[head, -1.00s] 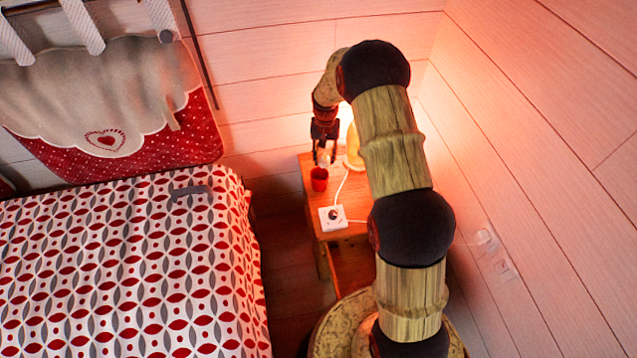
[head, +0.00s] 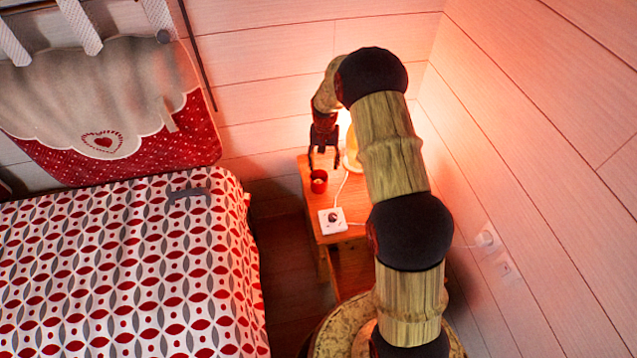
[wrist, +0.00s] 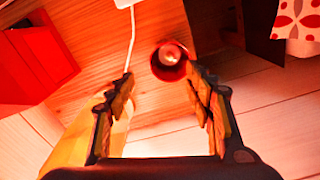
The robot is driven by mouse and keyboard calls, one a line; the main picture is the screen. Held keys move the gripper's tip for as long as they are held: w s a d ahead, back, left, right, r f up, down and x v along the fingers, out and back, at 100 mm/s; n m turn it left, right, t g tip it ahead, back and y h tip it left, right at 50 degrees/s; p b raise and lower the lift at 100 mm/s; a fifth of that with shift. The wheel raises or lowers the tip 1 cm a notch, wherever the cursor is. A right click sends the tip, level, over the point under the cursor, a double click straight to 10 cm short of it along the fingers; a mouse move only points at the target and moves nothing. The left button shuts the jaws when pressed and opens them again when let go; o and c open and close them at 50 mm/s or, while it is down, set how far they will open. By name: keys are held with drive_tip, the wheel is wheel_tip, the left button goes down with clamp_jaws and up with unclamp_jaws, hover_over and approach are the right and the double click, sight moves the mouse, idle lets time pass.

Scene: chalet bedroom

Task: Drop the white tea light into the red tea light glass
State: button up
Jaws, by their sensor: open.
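The red tea light glass (head: 319,187) stands upright on the small wooden bedside table (head: 308,172). It also shows in the wrist view (wrist: 159,70), just beyond my fingertips. The white tea light (wrist: 171,53) lies inside the glass, as a pale round shape within the red rim. In the head view it is a small pale spot in the glass's mouth (head: 319,178). My gripper (head: 323,163) is open and empty, pointing down just above and behind the glass. Its spread fingers also show in the wrist view (wrist: 150,87), apart from the glass.
A lit lamp (head: 352,160) stands close beside my gripper, partly hidden by my arm. A white socket box (head: 333,221) with a cable sits at the table's front. The patterned bed (head: 130,270) is to the left. Wooden walls close in behind and at the right.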

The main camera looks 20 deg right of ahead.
wheel_tip(320, 180, up, 12)
idle(0.6)
idle(0.5)
